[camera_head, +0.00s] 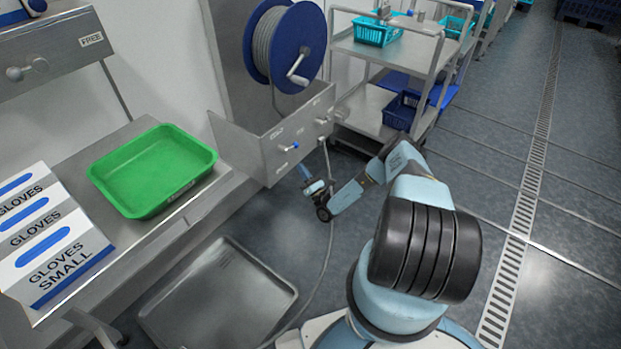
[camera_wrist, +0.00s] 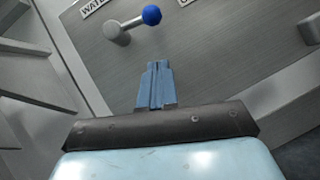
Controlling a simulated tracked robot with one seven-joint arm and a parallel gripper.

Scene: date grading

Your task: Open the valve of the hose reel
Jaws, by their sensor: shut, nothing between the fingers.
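The hose reel (camera_head: 285,45) has blue side discs, grey hose and a crank, and hangs on the wall above a steel panel (camera_head: 260,150). On the panel's face is a valve lever with a blue knob (camera_head: 290,147). In the wrist view the blue knob (camera_wrist: 151,15) sits on a short metal arm from a round hub (camera_wrist: 113,31), beside a partly cut-off label starting "WATE". My gripper (camera_head: 303,168) is in front of the panel, below the lever. In the wrist view its blue fingers (camera_wrist: 157,66) are shut and empty, apart from the knob.
A second metal fitting (camera_head: 322,121) is on the panel to the right; it shows at the wrist view's right edge (camera_wrist: 310,29). A hose hangs from the panel to the floor. A bench with a green tray (camera_head: 130,205) and glove boxes stands left, a trolley (camera_head: 375,50) behind.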

